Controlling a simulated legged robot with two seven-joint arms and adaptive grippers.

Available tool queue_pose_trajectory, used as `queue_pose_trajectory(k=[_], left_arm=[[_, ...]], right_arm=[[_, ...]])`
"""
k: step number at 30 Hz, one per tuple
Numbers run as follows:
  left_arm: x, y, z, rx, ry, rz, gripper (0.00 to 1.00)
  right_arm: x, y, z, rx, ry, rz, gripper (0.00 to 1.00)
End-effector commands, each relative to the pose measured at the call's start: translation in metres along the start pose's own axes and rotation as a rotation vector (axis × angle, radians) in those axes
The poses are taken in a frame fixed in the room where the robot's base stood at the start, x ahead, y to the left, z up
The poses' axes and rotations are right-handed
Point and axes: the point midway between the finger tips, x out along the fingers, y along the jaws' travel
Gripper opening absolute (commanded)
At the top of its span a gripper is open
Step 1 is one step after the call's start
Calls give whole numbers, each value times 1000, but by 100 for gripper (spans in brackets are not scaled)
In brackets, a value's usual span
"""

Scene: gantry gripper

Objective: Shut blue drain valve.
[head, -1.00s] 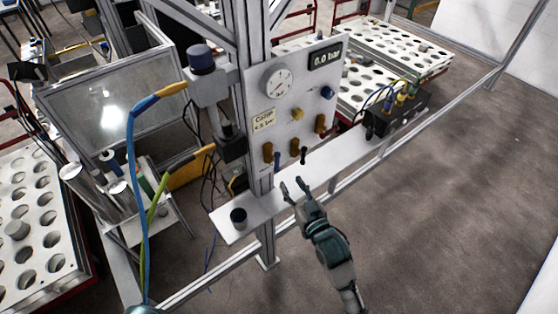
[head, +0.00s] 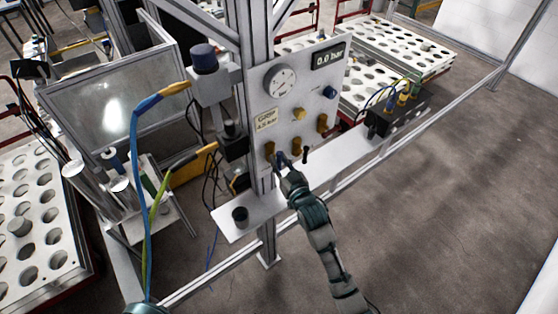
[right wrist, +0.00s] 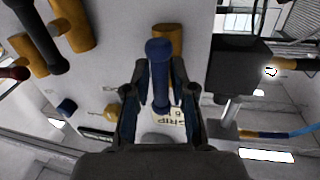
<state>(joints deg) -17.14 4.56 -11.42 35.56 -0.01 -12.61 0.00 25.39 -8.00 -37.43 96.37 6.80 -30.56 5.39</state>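The blue drain valve handle (right wrist: 159,72) stands out between the two fingers of my right gripper (right wrist: 160,82) in the right wrist view. The fingers are apart on either side of it, and I cannot tell whether they touch it. The brass valve body (right wrist: 167,40) shows behind the handle. In the head view my right gripper (head: 282,163) is at the lower left of the white panel (head: 318,95), beside the left brass valve (head: 269,150), and hides most of the blue handle.
A black-handled brass valve (head: 296,146) is close to the right of my right gripper. The panel has a gauge (head: 281,79), a display reading 0.0 bar (head: 327,57) and a blue knob (head: 329,92). A shelf (head: 262,208) runs below, with a dark cup (head: 239,216).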

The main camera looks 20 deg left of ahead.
Motion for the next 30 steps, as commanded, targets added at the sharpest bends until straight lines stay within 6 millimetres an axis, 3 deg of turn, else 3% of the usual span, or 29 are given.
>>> queue_pose_trajectory(k=[2,14,30], left_arm=[[0,0,0,0,-1,0,100],[-8,-1,0,0,0,-1,100],[-74,-2,-9,1,4,-2,100]], right_arm=[[0,0,0,0,0,0,0],[1,0,-1,38,-10,1,0],[1,2,-5,443,-91,6,0]])
